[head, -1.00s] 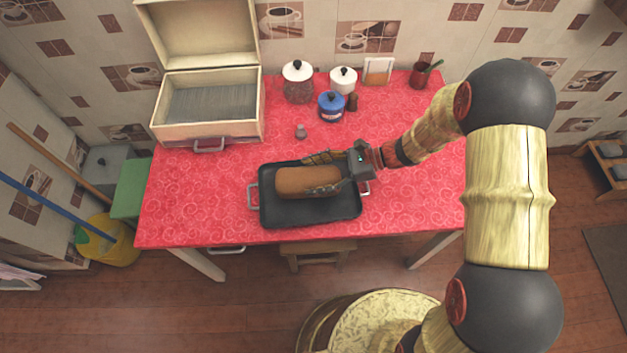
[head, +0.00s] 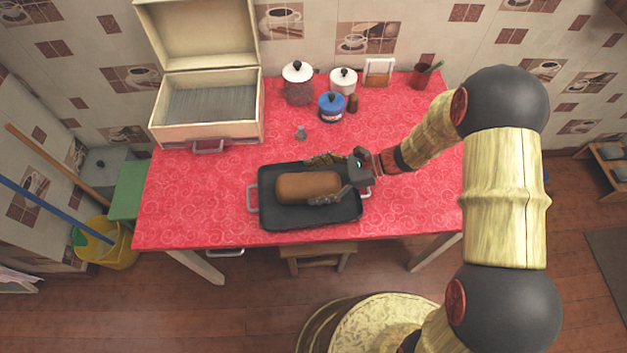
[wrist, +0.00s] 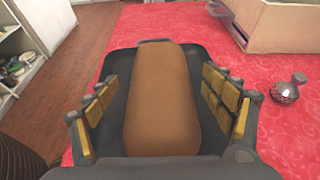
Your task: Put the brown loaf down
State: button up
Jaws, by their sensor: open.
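The brown loaf (head: 307,186) rests lengthwise on a black tray (head: 284,217) with metal handles, on the red counter. It also shows in the wrist view (wrist: 162,100), running away from me between the fingers. My gripper (head: 324,178) is open at the loaf's right end, with one finger along the far side and one along the near side. In the wrist view, a gap shows between the loaf and the padded fingers on both sides.
An open cream box (head: 207,132) stands at the back left. Jars, including a blue one (head: 331,107), stand at the back. A small shaker (head: 301,132) stands behind the tray. The counter right of the tray is clear.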

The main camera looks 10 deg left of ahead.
jog(key=shift+d+r, duration=0.1)
jog(key=shift+r, duration=0.15)
jog(key=p+v, duration=0.3)
jog(key=v, duration=0.9)
jog(key=shift+p, duration=0.4)
jog(key=s+d+r+n+t+h, duration=0.3)
jog(key=s+d+r+n+h, duration=0.1)
jog(key=r, duration=0.5)
jog(key=s+d+r+n+t+h, duration=0.3)
jog(key=s+d+r+n+h, duration=0.1)
jog(key=s+d+r+n, duration=0.2)
jog(key=s+d+r+n+t+h, duration=0.2)
jog(key=s+d+r+n+h, duration=0.3)
jog(key=r, duration=0.6)
jog(key=shift+s+d+r+t, duration=0.35)
jog(key=shift+s+d, duration=0.25)
jog(key=shift+s, duration=0.5)
